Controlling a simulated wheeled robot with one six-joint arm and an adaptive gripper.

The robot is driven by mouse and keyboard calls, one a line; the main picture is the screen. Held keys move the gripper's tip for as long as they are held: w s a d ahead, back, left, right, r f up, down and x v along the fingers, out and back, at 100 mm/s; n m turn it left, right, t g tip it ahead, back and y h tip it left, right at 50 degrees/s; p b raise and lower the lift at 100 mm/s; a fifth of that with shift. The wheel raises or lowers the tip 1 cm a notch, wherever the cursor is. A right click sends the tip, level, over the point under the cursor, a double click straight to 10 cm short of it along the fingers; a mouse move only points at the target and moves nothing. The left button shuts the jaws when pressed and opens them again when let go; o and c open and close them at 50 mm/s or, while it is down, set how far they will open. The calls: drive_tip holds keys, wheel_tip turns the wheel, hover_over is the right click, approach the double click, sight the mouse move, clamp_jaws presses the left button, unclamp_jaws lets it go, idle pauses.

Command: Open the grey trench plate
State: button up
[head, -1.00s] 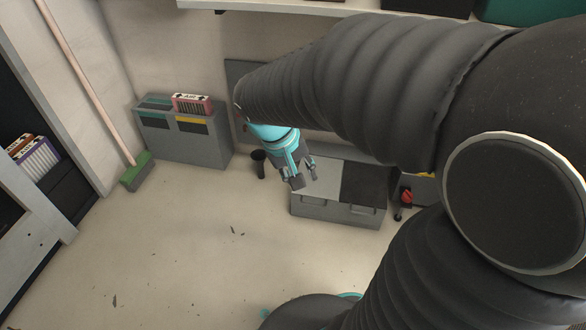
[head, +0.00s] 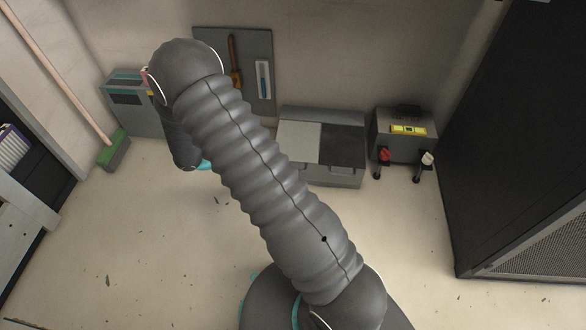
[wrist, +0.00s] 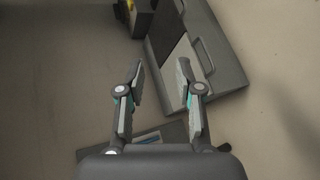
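The grey trench plate (head: 298,141) lies flat as the left lid of a low grey box, beside a dark plate (head: 342,146). It looks shut, with a handle bar on the box front below it. In the wrist view the grey plate (wrist: 174,72) is partly covered by my right finger, with the dark plate (wrist: 165,32) beyond it. My gripper (wrist: 161,76) is open and empty, its fingers spread apart. In the head view my gripper is hidden behind my arm, left of the box. I cannot tell whether a finger touches the plate.
A small grey unit (head: 404,136) with red and white knobs stands right of the box. A tool board (head: 245,45) hangs on the wall behind. A bin (head: 140,118) and green broom (head: 113,150) stand left; a dark rack (head: 515,130) stands right. The floor in front is clear.

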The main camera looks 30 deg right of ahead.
wheel_tip(320, 180, down, 16)
drive_tip(key=a+n+t+h, duration=0.1)
drive_tip(key=n+t+h, duration=0.2)
drive_tip(key=t, duration=0.1)
drive_tip(key=x, duration=0.9)
drive_tip(key=w+x, duration=0.1)
drive_tip(key=x, duration=0.3)
drive_tip(key=shift+w+d+p, duration=0.15)
drive_tip(key=shift+d+p, duration=0.05)
drive_tip(key=shift+p, duration=0.2)
clamp_jaws()
